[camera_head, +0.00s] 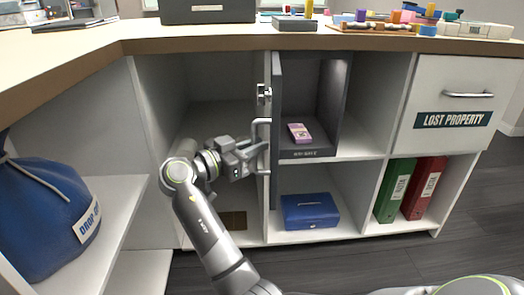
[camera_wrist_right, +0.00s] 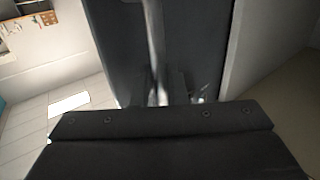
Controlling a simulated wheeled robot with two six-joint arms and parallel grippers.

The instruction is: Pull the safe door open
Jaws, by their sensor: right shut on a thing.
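The dark grey safe (camera_head: 338,100) stands in the upper middle compartment of the counter. Its door (camera_head: 277,85) stands open, seen nearly edge-on at the safe's left side. A pale bar handle (camera_head: 262,123) is on the door's left face, with a lock fitting above it. My right gripper (camera_head: 259,152) is shut on the handle. In the right wrist view the handle (camera_wrist_right: 153,40) runs down the dark door panel (camera_wrist_right: 190,40) to the fingers, which are partly hidden by the gripper body. My left gripper is not in view.
Inside the safe lies a pink bundle (camera_head: 299,132). Below are a blue cash box (camera_head: 309,211) and green and red binders (camera_head: 393,190). A blue bag (camera_head: 45,215) sits at left. The counter top (camera_head: 230,36) overhangs the arm. The compartment left of the door looks mostly empty.

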